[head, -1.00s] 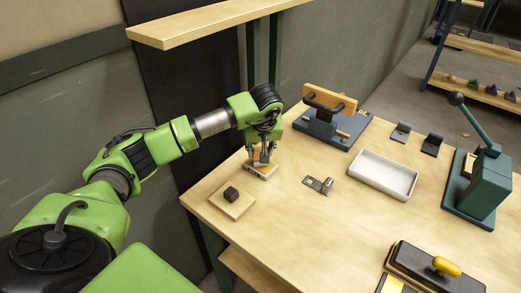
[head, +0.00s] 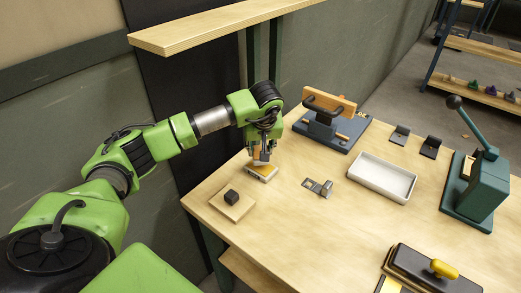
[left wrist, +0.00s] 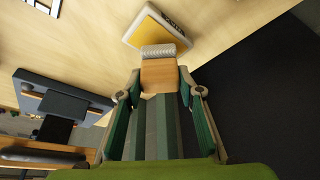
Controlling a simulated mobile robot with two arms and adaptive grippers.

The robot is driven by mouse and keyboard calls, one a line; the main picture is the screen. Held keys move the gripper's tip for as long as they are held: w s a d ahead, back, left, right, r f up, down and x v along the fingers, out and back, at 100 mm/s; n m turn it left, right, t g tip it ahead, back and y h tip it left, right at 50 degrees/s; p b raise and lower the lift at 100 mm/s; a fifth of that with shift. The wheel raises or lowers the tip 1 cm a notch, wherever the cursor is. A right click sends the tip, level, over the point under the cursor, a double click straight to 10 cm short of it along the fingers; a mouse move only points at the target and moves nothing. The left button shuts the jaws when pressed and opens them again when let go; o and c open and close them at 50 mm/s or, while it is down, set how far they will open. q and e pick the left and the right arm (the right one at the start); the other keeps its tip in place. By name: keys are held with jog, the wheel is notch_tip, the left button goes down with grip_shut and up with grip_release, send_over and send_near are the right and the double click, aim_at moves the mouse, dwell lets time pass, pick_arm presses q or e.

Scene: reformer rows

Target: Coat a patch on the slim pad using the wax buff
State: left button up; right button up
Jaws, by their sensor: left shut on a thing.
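My left gripper (head: 262,152) is shut on the wax buff, a wooden block with a pale ribbed end. The buff (left wrist: 159,72) shows between the fingers in the left wrist view, and the gripper (left wrist: 160,88) holds it there by its wooden part. In the head view the buff (head: 262,156) is small and partly hidden by the fingers. The slim pad (head: 262,173) lies on the table just below it, with a yellow top and pale edge. In the left wrist view the pad (left wrist: 150,36) lies beyond the buff's pale end. Contact looks absent but is hard to judge. My right gripper is out of view.
A wooden plate (head: 240,208) with a dark knob stands in front of the pad. A small metal bracket (head: 318,187), a white tray (head: 381,178) and a blue-grey fixture (head: 330,133) lie to the right. A green lever press (head: 475,190) is farther right. A shelf (head: 220,25) hangs above.

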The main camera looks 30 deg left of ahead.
aim_at(261, 147)
pick_arm(q)
jog(key=shift+r+p, duration=1.5)
jog(key=shift+r, duration=1.1)
